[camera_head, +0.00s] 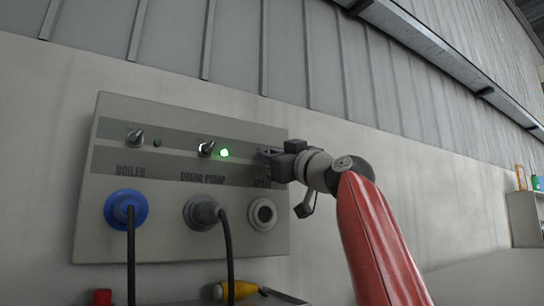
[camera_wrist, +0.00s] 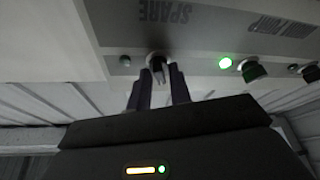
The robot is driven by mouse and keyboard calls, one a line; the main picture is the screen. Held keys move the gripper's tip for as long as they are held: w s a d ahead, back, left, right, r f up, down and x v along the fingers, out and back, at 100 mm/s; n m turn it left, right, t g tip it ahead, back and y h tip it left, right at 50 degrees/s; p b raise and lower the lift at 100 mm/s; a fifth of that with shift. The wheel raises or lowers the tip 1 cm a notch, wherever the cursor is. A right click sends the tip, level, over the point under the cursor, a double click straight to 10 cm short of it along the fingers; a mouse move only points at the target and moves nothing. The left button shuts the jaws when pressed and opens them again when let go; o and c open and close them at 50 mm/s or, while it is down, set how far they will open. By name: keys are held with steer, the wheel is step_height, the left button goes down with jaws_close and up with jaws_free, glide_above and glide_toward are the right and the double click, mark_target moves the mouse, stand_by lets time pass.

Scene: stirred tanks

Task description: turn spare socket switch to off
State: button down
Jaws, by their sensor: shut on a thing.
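The spare socket switch (camera_wrist: 156,62) is a small toggle beside the printed word SPARE in the wrist view, where the picture is upside down. My gripper (camera_wrist: 158,78) has its two dark fingers on either side of the toggle and is shut on it. In the head view my gripper (camera_head: 266,157) is at the upper right of the grey panel (camera_head: 190,258) and hides the switch. The spare socket (camera_head: 263,214) below is empty. I cannot tell the switch's on or off position.
The drum pump switch (camera_head: 206,149) sits left of my gripper with a lit green lamp (camera_head: 224,153). The boiler switch (camera_head: 136,137) is farther left. A blue plug (camera_head: 122,208) and a grey plug (camera_head: 201,212) hang cables below. A shelf (camera_head: 524,218) stands far right.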

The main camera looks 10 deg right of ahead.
steer(key=shift+n+g+y+p, duration=0.35)
steer(key=shift+n+g+y, duration=0.2)
steer(key=shift+n, duration=0.85)
steer(key=c, duration=1.5)
jaws_free()
steer(key=b+v, duration=0.5)
steer(key=v, duration=0.2)
steer(key=shift+s+d+f, duration=0.1)
steer(key=shift+s+d, duration=0.1)
steer(key=shift+s, duration=0.1)
